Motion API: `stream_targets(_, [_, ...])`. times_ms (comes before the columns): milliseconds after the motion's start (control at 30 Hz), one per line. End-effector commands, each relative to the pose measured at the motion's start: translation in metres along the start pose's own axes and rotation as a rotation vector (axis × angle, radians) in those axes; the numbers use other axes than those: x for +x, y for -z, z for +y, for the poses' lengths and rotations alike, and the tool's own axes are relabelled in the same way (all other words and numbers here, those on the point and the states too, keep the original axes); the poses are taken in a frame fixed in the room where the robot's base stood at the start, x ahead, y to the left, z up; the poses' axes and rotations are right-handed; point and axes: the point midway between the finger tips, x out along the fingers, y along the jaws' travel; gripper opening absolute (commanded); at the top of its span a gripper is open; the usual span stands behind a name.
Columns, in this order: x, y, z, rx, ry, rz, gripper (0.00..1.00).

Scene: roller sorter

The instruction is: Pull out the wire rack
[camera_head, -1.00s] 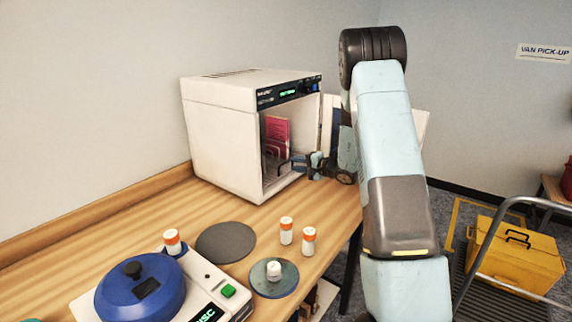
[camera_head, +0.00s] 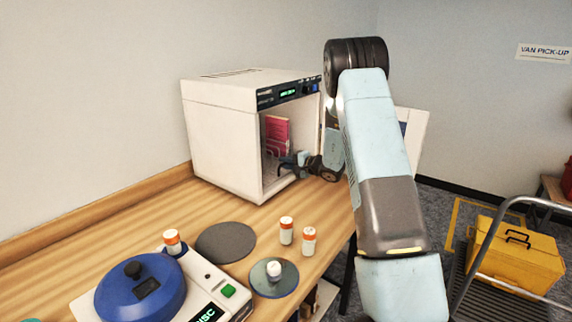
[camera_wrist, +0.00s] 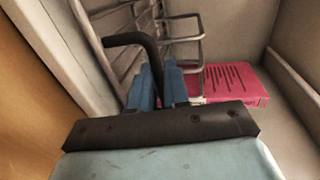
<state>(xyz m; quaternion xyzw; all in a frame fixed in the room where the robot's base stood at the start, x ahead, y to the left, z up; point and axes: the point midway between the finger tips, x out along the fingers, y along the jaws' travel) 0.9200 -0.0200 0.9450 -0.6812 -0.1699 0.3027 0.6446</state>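The wire rack (camera_wrist: 185,28) is a grey wire frame inside the white cabinet (camera_head: 222,135), whose front is open. A dark curved handle (camera_wrist: 128,40) shows in the wrist view and runs down to my gripper (camera_wrist: 160,88). My gripper also shows in the head view (camera_head: 297,160), at the cabinet's opening. Its two blue fingers lie close together, one on each side of the handle's lower end. Whether they press on it is hidden. A pink slotted piece (camera_wrist: 235,85) is in the cabinet, and it also shows in the head view (camera_head: 277,135).
The cabinet's door (camera_head: 413,130) seems to stand open behind my arm. On the wooden bench (camera_head: 110,235) are a blue-lidded device (camera_head: 165,290), a dark disc (camera_head: 225,242), a second disc (camera_head: 283,285) and several orange-capped bottles (camera_head: 286,230).

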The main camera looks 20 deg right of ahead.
Motion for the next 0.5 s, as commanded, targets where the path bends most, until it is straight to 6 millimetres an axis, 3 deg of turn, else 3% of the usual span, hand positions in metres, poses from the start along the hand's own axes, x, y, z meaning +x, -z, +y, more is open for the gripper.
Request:
stream_targets(100, [-0.0003, -0.0002, 0.0017, 0.001, -0.003, 0.0, 0.0])
stream_targets(500, [-0.0004, -0.0004, 0.0029, 0.002, -0.005, 0.0, 0.0])
